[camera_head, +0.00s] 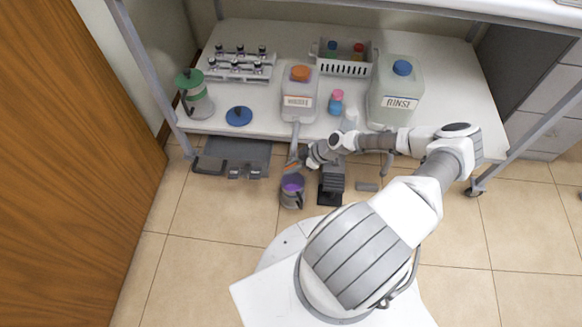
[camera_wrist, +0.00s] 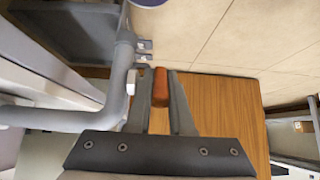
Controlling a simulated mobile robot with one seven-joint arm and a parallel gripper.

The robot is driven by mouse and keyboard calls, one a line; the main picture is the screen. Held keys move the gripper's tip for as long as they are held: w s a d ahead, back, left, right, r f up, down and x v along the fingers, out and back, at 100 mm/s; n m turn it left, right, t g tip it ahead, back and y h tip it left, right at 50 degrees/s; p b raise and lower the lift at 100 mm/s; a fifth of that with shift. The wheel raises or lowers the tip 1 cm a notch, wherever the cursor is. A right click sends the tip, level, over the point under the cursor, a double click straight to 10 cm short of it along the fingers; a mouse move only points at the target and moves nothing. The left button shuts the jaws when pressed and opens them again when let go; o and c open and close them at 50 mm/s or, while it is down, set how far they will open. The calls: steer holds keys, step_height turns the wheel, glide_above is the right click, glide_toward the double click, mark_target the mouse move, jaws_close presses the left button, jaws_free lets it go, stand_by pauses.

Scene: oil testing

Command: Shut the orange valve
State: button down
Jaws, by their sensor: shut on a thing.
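The orange valve (camera_head: 291,166) is a small lever at the lower end of the grey spout (camera_head: 295,136), below the WASTE container (camera_head: 299,104). In the wrist view the orange valve (camera_wrist: 160,82) sits between my fingertips. My gripper (camera_wrist: 158,88) is shut on it. In the head view my gripper (camera_head: 302,161) reaches in from the right, and its fingers partly cover the valve. The grey pipe (camera_wrist: 120,82) runs just left of my fingers in the wrist view. A jug with purple contents (camera_head: 292,189) stands on the floor below the spout.
The white shelf (camera_head: 262,150) holds a RINSE container (camera_head: 394,95), a vial rack (camera_head: 238,66), a white basket (camera_head: 343,68) and a green-topped jar (camera_head: 195,96). A dark grey device (camera_head: 331,183) stands close right of the jug. Floor is free at front left.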

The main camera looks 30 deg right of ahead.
steer(key=t+y, duration=0.3)
steer(key=y, duration=0.1)
steer(key=shift+d+y, duration=0.1)
steer(key=shift+y, duration=0.2)
steer(key=shift+f+t+y, duration=0.1)
steer(key=shift+t+y, duration=0.7)
steer(key=shift+y, duration=0.4)
steer(key=shift+t+y, duration=0.5)
steer(key=shift+y, duration=0.1)
steer(key=c, duration=1.1)
jaws_free()
